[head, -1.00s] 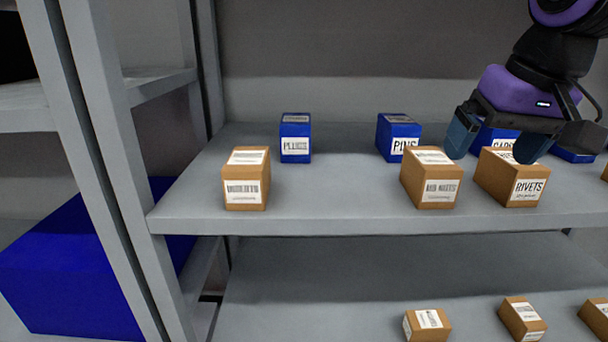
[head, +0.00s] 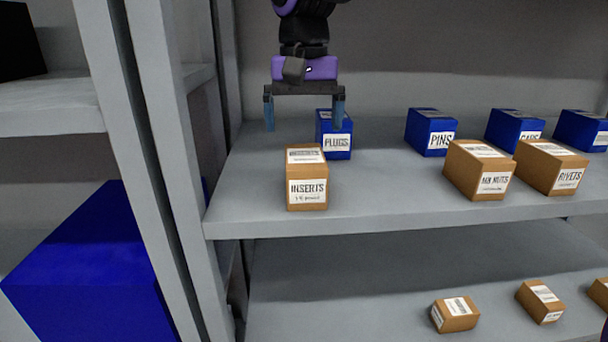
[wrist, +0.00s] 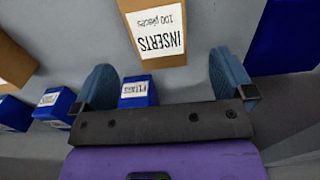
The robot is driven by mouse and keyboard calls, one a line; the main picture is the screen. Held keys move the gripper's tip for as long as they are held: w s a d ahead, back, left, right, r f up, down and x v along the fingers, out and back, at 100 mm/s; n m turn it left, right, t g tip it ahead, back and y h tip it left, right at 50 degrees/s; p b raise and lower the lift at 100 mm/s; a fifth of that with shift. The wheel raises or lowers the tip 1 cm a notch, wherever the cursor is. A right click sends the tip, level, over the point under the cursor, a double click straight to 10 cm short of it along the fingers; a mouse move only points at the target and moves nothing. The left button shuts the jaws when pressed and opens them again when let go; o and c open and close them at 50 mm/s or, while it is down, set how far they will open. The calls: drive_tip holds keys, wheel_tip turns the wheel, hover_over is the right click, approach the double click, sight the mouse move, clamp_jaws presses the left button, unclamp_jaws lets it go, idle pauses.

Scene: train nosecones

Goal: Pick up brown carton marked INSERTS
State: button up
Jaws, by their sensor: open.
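The brown carton marked INSERTS (head: 306,180) stands upright on the upper shelf near its left end, label facing front. My gripper (head: 305,118) is open and empty, pointing down above and slightly behind the carton, with its two blue fingers spread wider than the carton. In the wrist view the INSERTS carton (wrist: 156,32) shows at the top middle, its label upside down, ahead of the gap between the fingers (wrist: 160,85). The fingers do not appear to touch it.
The blue PLUGS box (head: 336,140) stands just behind and right of the carton, close to my right finger. A blue PINS box (head: 430,135), a brown nuts carton (head: 478,172) and a RIVETS carton (head: 552,168) stand farther right. A grey upright post (head: 170,150) is at the left.

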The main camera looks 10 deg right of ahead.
sight(304, 155)
drive_tip(key=shift+s+f, duration=0.15)
drive_tip(key=shift+f, duration=1.7)
drive_tip(key=shift+s+f, duration=0.15)
drive_tip(key=shift+f, duration=1.7)
drive_tip(key=c, duration=1.1)
drive_tip(key=shift+c, duration=0.2)
drive_tip(key=shift+r, duration=0.2)
